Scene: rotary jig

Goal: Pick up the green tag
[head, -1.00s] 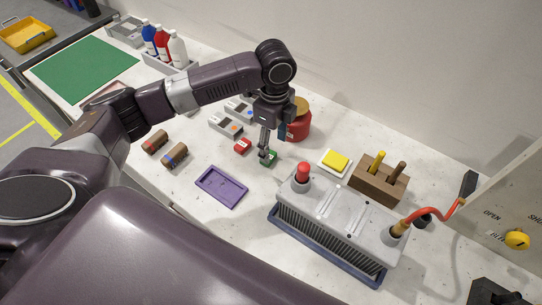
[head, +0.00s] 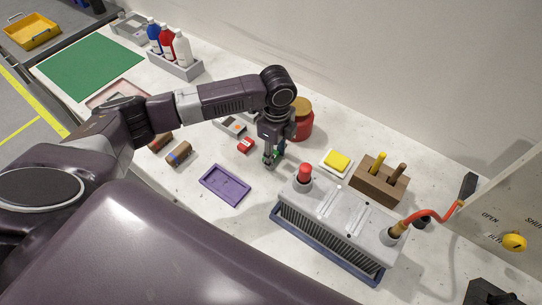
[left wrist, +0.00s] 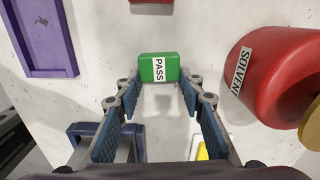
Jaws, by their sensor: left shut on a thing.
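The green tag (left wrist: 147,70) has a white PASS label and sits between my left fingertips in the left wrist view. My left gripper (left wrist: 160,80) is shut on it, with one finger at each side. In the head view my left gripper (head: 271,158) points down at the worktop, behind the purple tray. There the fingers hide most of the green tag. Whether the tag still touches the worktop I cannot tell. My right gripper is not in view.
A red tag (head: 246,145) lies close left of the gripper. The red solvent jar (head: 303,122) stands close behind it. The purple tray (head: 225,185) is in front. A grey finned unit (head: 335,225) and a yellow pad (head: 337,159) are to the right.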

